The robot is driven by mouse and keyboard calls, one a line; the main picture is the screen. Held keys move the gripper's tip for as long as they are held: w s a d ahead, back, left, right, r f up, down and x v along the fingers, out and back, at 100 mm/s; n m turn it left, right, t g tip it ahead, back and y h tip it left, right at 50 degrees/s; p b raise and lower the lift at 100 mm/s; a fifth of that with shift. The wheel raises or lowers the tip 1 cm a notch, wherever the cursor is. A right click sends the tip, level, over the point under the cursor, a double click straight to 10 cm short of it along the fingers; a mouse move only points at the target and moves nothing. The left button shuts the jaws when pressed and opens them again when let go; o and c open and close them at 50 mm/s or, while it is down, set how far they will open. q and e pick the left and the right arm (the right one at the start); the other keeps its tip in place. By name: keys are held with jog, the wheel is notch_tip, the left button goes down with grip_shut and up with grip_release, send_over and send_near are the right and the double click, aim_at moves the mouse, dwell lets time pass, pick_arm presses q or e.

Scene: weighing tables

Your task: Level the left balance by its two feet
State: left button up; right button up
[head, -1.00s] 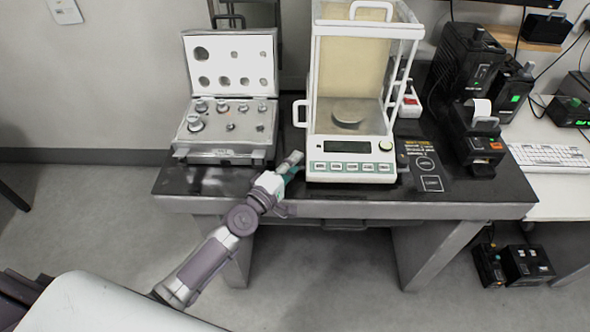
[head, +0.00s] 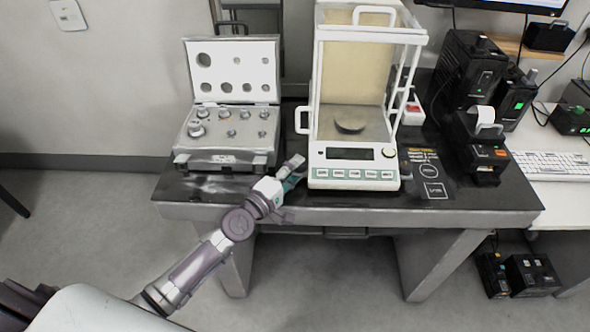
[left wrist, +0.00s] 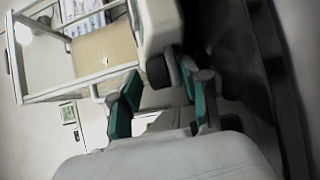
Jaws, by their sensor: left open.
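The left balance (head: 352,165) is a white analytical balance with a glass draft shield, a round pan and a front keypad. It stands on the dark table. In the left wrist view, the underside corner of its body (left wrist: 158,25) shows with a black round foot (left wrist: 158,71) below it. My left gripper (head: 293,180) is low at the balance's front left corner. In the left wrist view, its teal-padded fingers (left wrist: 160,88) are open with the foot between their tips; I cannot tell whether they touch it. The other foot and the level bubble cannot be made out.
An open weight case (head: 228,158) stands left of the balance, close to my arm. A small printer (head: 480,150) and black boxes (head: 468,65) stand to the right. The dark table's front edge (head: 380,216) runs just below my gripper. A keyboard (head: 552,164) lies on the side desk.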

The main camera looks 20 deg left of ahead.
pick_arm(q)
jog(key=shift+s, duration=0.2)
jog(key=v, duration=1.1)
jog(key=shift+s+a, duration=0.15)
jog(key=shift+s, duration=0.2)
jog(key=shift+r, duration=0.1)
jog(key=s+d+n+t+y+p, duration=0.1)
jog(key=s+d+n+y+p, duration=0.15)
jog(key=d+n+y, duration=0.35)
jog(key=shift+m+y, duration=0.4)
jog(key=shift+m, duration=0.4)
jog(key=w, duration=0.4)
jog(key=w+p, duration=0.1)
jog(key=w, duration=0.4)
jog(key=w+a+p, duration=0.1)
jog(key=w, duration=0.3)
jog(key=shift+w, duration=0.4)
